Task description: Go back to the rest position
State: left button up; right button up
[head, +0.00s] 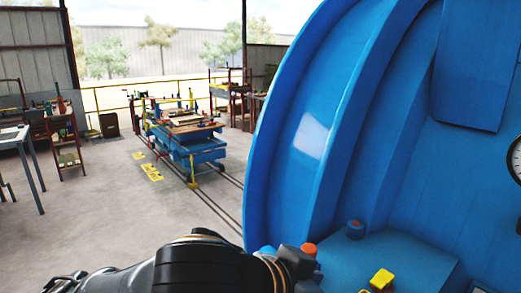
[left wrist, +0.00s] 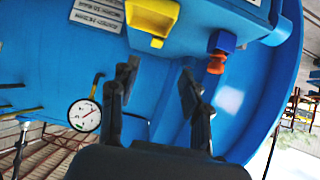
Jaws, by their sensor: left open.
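My left arm reaches in along the bottom of the head view, its end close to the big blue autoclave (head: 310,130). In the left wrist view my left gripper (left wrist: 158,90) is open, its two dark fingers spread apart with nothing between them. Beyond the fingers is the blue autoclave surface, with a yellow part (left wrist: 152,18), a red-orange button (left wrist: 217,63) and a white round gauge (left wrist: 85,115). In the head view the yellow part (head: 381,279) and the red-orange button (head: 309,249) lie near the arm's end. My right gripper is not in view.
The autoclave fills the right side of the head view. A blue cart (head: 190,145) stands on floor rails further back. A table (head: 14,136) and a shelf rack (head: 67,145) stand at the left. The floor (head: 110,215) between them is clear.

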pick_arm(q)
jog(key=w+a+f+n+y, duration=0.1)
jog(key=a+f+n, duration=0.1)
jog(key=a+f, duration=0.4)
jog(key=w+a+f+n+y, duration=0.1)
jog(key=a+f+n, duration=0.15)
jog(key=f, duration=0.65)
jog(key=w+a+f+n+y, duration=0.1)
jog(key=a+f+n, duration=0.1)
jog(key=a+f, duration=0.4)
jog(key=s+a+f+n+g+y, duration=0.25)
jog(key=s+a+f+y, duration=0.25)
jog(key=s+a+f, duration=1.05)
notch_tip(320, 180, down, 27)
jog(key=d+m+g, duration=0.1)
jog(key=g, duration=0.1)
jog(key=s+a+f+b, duration=0.1)
jog(key=s+a+f, duration=0.1)
jog(key=s+f, duration=1.5)
jog(key=shift+a+g, duration=0.3)
jog(key=shift+g, duration=0.15)
